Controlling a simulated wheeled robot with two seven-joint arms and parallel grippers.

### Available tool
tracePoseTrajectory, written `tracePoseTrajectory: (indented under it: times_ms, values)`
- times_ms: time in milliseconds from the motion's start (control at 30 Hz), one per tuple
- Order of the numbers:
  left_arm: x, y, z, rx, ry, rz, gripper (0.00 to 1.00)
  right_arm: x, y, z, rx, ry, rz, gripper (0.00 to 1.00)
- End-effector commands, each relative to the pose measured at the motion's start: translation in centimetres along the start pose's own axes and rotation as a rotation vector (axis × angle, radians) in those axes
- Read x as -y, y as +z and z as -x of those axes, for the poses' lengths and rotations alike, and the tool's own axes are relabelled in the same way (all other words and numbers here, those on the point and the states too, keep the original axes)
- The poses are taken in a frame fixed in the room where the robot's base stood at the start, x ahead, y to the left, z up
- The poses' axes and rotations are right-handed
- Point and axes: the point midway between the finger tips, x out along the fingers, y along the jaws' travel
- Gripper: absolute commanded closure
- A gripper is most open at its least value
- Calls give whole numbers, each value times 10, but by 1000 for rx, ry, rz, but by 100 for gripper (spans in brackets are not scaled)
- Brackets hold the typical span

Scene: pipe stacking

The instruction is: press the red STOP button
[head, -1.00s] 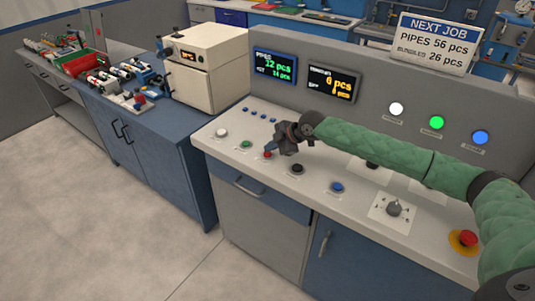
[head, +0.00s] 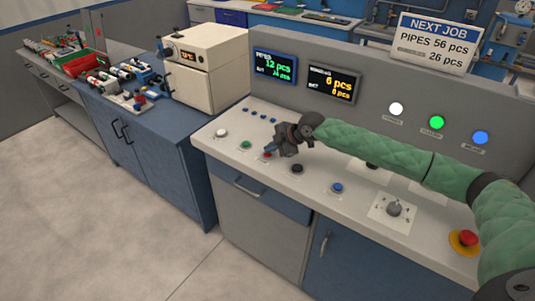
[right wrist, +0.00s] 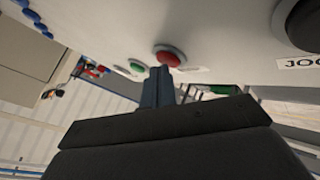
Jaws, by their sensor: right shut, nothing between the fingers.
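The red button (head: 267,155) is small and sits on the front of the sloped control panel, right of a green button. In the right wrist view the red button (right wrist: 168,54) shows in a pale ring just beyond my fingertips. My right gripper (head: 269,149) is shut and empty, with its tips right at the red button. In the right wrist view the shut fingers (right wrist: 160,78) overlap the button's lower edge, and I cannot tell whether they touch it. My left gripper is not in view.
A white button (head: 221,132), a green button (head: 246,145), a black button (head: 297,169) and a blue button (head: 337,187) share the panel. A larger red button on a yellow base (head: 467,239) is at the far right. Displays (head: 333,83) stand behind.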

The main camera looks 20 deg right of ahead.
Motion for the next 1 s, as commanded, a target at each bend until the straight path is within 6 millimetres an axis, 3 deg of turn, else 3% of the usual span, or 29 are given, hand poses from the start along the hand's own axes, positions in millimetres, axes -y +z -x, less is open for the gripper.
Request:
tracePoseTrajectory:
  times_ms: [533,1000]
  values:
    - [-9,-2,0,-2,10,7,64,1,1,-1,0,-1,0,100]
    - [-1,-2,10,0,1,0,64,-6,-7,9,0,-1,-1,100]
